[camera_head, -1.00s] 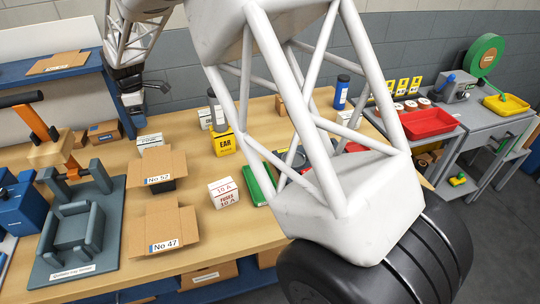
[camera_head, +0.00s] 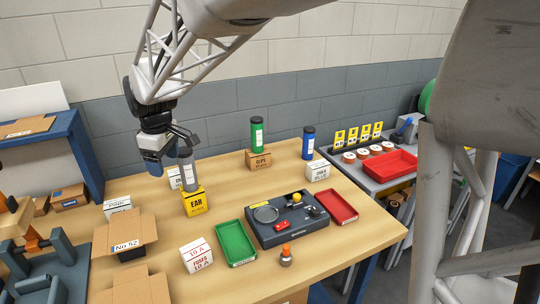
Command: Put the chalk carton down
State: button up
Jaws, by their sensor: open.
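My gripper (camera_head: 172,147) hangs at the back left of the wooden table, open, with no carton visible between its fingers. A white carton (camera_head: 175,178) stands just below it, partly hidden by a grey bottle with a black top (camera_head: 188,172). A second white carton (camera_head: 118,205) stands to its left, behind an open cardboard box, and a third (camera_head: 320,171) stands at the back right. I cannot read which of these is the chalk carton. The small carton lettering is blurred.
A yellow EAR box (camera_head: 194,203) stands in front of the grey bottle. A green bottle (camera_head: 256,134) and blue bottle (camera_head: 308,143) rise behind. Bare wood shows at the front right.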

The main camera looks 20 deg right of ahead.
jog(key=s+d+m, duration=0.3)
jog(key=s+d, duration=0.2)
jog(key=s, duration=0.5)
jog(key=s+d+f+m+t, duration=0.1)
jog(key=s+d+m, duration=0.3)
jog(key=s, duration=0.7)
jog(key=s+d+f+m, duration=0.1)
jog(key=s+d+m, duration=0.3)
jog(key=s, duration=0.7)
jog(key=shift+s+d+t, duration=0.2)
jog(key=shift+d+t, duration=0.1)
jog(key=shift+d, duration=0.95)
